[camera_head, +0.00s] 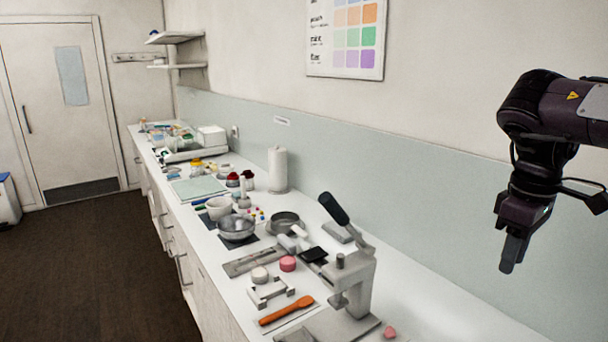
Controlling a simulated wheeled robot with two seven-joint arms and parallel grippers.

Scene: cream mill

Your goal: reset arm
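My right gripper (511,252) hangs from the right arm at the right side of the head view, pointing down. It is in the air in front of the wall panel, well apart from the counter things. Its fingers look close together from this angle, and I cannot tell whether there is a gap between them. I see nothing held in it. My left gripper and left arm do not show in this view.
A long white counter (440,322) runs along the wall. Bowls, jars and a paper roll (278,169) stand farther back. The dark floor (110,270) at left is clear.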

